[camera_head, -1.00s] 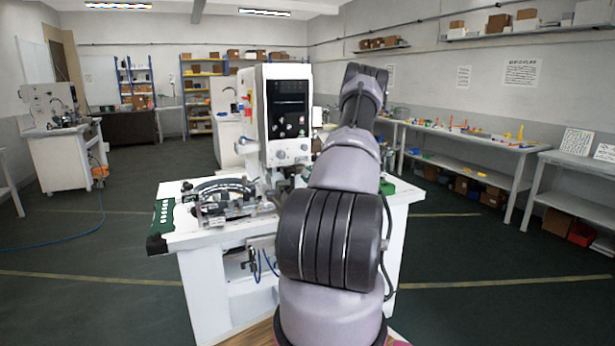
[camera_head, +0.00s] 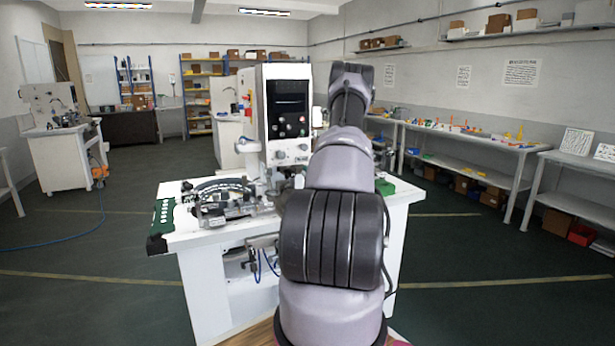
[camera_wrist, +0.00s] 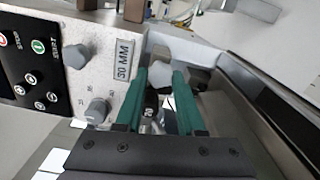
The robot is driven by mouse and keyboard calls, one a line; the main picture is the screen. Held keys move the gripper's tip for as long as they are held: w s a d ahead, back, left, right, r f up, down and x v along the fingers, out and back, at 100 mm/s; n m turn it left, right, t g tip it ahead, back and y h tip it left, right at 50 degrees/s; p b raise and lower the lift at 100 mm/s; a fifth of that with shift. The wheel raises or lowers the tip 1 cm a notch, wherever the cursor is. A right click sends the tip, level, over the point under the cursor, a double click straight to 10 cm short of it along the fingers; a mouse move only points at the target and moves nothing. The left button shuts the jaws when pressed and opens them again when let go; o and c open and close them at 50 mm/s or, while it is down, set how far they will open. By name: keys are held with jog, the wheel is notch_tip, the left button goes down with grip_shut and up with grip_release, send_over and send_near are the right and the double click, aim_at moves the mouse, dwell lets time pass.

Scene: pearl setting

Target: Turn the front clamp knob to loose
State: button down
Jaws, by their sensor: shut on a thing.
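In the wrist view my gripper (camera_wrist: 160,82) has two green fingers pointing up the picture at the machine. They are shut around a grey faceted knob (camera_wrist: 160,73), which appears to be the front clamp knob. Part of it is covered by the fingers, and its pointer or mark cannot be read. In the head view the white machine (camera_head: 262,110) stands on the table, and my own arm hides the gripper and the clamp knob.
A label plate reading 30 MM (camera_wrist: 124,59) is beside the fingers. Two more grey knobs (camera_wrist: 76,56) (camera_wrist: 97,110) and a black button panel (camera_wrist: 32,62) lie to the left. A curved metal fixture (camera_head: 222,200) is on the table (camera_head: 205,240). A metal edge (camera_wrist: 262,105) runs close on the right.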

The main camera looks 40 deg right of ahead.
jog(key=n, duration=2.5)
jog(key=shift+f, duration=0.15)
jog(key=shift+s+d+n, duration=0.1)
jog(key=shift+n, duration=0.2)
jog(key=c, duration=0.5)
grip_release()
